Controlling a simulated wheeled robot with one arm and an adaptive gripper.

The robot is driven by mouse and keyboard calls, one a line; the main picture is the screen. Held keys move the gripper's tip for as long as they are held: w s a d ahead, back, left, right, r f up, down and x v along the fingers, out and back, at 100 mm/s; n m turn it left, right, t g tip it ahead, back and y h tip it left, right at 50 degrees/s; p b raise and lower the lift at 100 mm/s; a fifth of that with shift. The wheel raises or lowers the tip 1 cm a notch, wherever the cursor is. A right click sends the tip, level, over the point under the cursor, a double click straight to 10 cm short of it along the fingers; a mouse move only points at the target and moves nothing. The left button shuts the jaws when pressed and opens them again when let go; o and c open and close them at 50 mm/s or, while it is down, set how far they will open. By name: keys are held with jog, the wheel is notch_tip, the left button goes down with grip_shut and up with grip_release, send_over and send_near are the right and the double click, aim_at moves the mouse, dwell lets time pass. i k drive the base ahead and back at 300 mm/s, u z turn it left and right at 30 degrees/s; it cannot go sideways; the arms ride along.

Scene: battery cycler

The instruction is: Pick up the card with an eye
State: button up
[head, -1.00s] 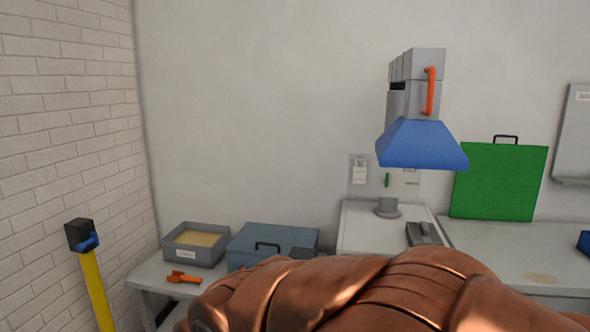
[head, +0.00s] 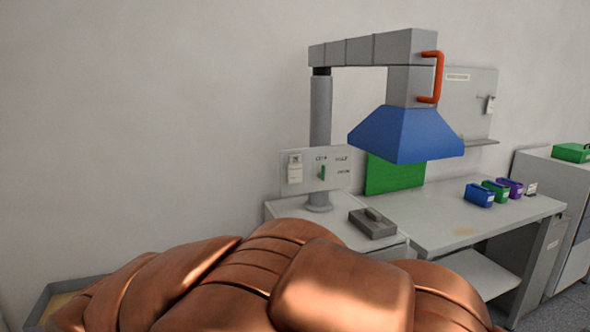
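I cannot make out a card with an eye in the head view. A small white card or tag (head: 295,168) hangs on the left of the upright grey panel (head: 330,182), its print too small to read. Another small white tag (head: 490,104) is on the wall board (head: 468,100). A small white card-like piece (head: 531,188) stands at the right end of the bench, its face unclear. My gripper is not in view. Copper-coloured segments, which look like my own arm, fill the bottom of the picture and hide part of the bench.
A blue hood (head: 408,135) with an orange handle (head: 439,78) hangs over the bench (head: 420,215). A grey device (head: 373,222) sits on it. Blue (head: 479,195), green (head: 496,190) and purple (head: 510,188) boxes stand at right. A green panel (head: 395,175) leans behind.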

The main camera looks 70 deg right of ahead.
aim_at(295, 170)
jog(key=z, duration=0.9)
jog(key=i, duration=0.95)
jog(key=z, duration=0.9)
